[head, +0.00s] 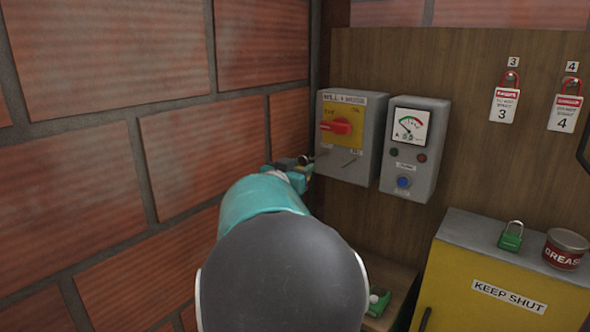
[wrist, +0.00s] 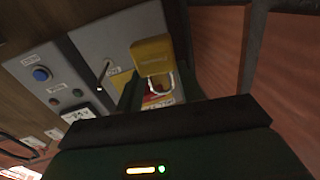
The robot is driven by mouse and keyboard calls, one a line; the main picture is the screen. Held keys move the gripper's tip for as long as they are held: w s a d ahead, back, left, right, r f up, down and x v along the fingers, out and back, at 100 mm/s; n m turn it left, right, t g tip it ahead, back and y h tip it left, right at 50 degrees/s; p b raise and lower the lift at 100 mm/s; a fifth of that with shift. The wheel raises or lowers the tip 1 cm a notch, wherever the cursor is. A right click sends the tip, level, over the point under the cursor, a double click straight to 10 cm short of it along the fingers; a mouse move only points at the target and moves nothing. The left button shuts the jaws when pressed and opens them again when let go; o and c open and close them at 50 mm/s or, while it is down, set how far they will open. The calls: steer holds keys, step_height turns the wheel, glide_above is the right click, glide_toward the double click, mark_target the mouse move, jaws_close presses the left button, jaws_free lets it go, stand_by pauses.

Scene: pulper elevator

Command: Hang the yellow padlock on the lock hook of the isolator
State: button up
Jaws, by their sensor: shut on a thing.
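The isolator (head: 338,125) is a grey box on the wooden board, with a yellow plate and a red rotary handle. Thin metal pins (head: 350,162) stick out of its lower front; I cannot tell which is the lock hook. One thin pin (wrist: 103,73) also shows in the wrist view. My gripper (head: 303,163) is at the isolator's lower left, mostly hidden behind my arm in the head view. In the wrist view my gripper (wrist: 155,78) is shut on the yellow padlock (wrist: 152,52). Its pale shackle shows, in front of the isolator; I see no contact with a pin.
A grey meter box (head: 410,150) stands right of the isolator. A brick wall (head: 110,150) is close on the left. A yellow cabinet (head: 480,270) bears a green padlock (head: 511,237) and a grease tin (head: 566,249). Red tagged padlocks (head: 505,100) hang at upper right.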

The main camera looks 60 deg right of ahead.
steer(key=shift+s+d+f, duration=0.15)
steer(key=shift+d+f, duration=0.05)
steer(key=shift+d, duration=0.75)
steer(key=shift+s+d+f, duration=0.1)
steer(key=shift+d+f, duration=0.15)
steer(key=shift+d, duration=0.7)
steer(key=shift+s+d+f, duration=0.15)
steer(key=shift+d+f, duration=0.05)
steer(key=shift+d, duration=0.75)
steer(key=o, duration=1.3)
steer(key=a, duration=1.3)
steer(key=shift+a, duration=0.4)
steer(key=shift+s, duration=0.1)
